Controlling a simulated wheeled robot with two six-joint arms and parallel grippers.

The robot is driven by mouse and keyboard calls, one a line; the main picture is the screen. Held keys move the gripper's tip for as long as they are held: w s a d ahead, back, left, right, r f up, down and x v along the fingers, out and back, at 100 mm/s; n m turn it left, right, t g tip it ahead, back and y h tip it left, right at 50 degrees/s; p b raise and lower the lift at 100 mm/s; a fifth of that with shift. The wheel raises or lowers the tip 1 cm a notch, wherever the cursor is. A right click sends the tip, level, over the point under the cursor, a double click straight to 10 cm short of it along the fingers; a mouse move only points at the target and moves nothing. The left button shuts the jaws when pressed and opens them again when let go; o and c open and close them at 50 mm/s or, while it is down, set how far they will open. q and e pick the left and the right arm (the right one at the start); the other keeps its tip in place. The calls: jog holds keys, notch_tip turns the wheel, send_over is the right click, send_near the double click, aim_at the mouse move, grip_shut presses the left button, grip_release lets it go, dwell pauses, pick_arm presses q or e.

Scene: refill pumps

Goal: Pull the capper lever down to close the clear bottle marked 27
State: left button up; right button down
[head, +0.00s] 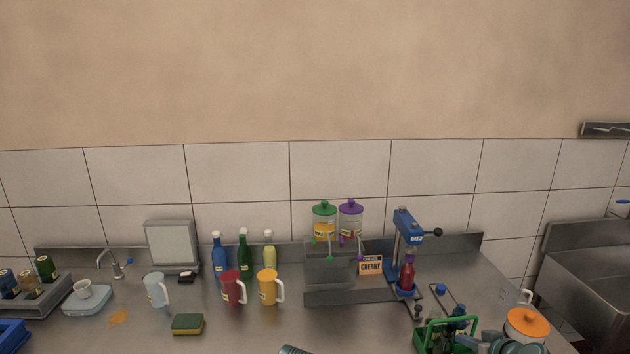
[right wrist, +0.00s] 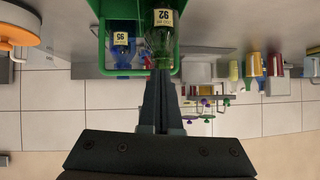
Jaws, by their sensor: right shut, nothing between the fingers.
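The blue capper (head: 407,228) stands on the counter right of center. Its lever ends in a black knob (head: 437,232) and sticks out to the right, roughly level. A clear bottle (head: 407,274) with red contents and a purple top stands upright under the capper head; its number is too small to read. My right gripper (right wrist: 160,74) is shut and empty. In the upside-down right wrist view its fingertips are in front of a green-tinted bottle (right wrist: 163,20) in the green crate (head: 447,337). It is apart from the lever. My left gripper is not clearly seen.
An orange-lidded pot (head: 527,323) stands right of the crate, near a sink (head: 595,265). A cherry sign (head: 370,265) and two pump jars (head: 324,222) are left of the capper. Pitchers (head: 233,288), bottles (head: 244,252) and a sponge (head: 188,324) stand farther left.

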jog(key=s+a+f+n+g+y, duration=0.1)
jog(key=s+a+f+g, duration=0.15)
jog(key=a, duration=0.75)
jog(key=s+a+f+n+g+y, duration=0.15)
jog(key=a+f+g, duration=0.25)
jog(key=a, duration=0.6)
jog(key=s+a+f+g+h, duration=0.3)
jog(key=s+a+g+h, duration=0.2)
jog(key=s+a, duration=0.6)
jog(key=shift+s+h, duration=0.6)
jog(key=shift+h, duration=0.05)
jog(key=shift+a, duration=0.1)
